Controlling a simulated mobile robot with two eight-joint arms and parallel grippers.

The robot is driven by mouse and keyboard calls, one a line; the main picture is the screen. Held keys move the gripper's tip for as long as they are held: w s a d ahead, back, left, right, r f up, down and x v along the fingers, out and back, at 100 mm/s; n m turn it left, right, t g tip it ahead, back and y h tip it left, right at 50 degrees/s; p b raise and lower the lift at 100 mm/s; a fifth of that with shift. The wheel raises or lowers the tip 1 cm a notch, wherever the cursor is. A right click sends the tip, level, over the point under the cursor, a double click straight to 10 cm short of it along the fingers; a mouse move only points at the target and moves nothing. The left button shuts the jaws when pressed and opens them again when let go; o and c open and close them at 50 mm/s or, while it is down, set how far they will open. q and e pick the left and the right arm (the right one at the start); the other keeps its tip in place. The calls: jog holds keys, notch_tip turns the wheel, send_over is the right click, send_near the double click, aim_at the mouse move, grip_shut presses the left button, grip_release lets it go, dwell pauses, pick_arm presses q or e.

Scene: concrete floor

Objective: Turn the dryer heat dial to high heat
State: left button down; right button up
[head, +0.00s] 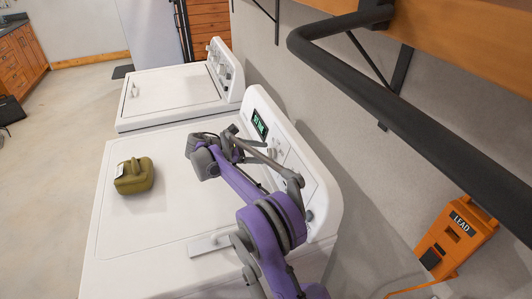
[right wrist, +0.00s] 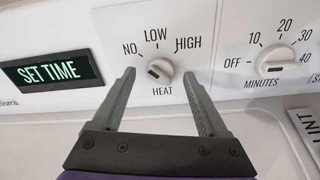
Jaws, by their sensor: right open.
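The dryer (head: 120,235) is the nearer white machine, with a sloped control panel along its back. In the right wrist view, the white heat dial (right wrist: 160,71) has NO, LOW and HIGH labels around its top. A dark mark sits on the dial's left part; it seems to face the NO side. My right gripper (right wrist: 158,75) is open, with one finger on each side of the dial and gaps between. Contact does not show. In the head view, my right gripper (head: 234,145) is near the panel. My left gripper is not in view.
A SET TIME display (right wrist: 52,72) is left of the dial and a minutes dial (right wrist: 277,59) is right. Another white machine (head: 170,92) stands behind. A black rail (head: 400,110) runs along the right wall.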

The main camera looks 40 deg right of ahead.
jog(key=shift+s+d+f, duration=0.15)
jog(key=shift+d+f, duration=0.1)
jog(key=shift+d, duration=0.4)
grip_shut()
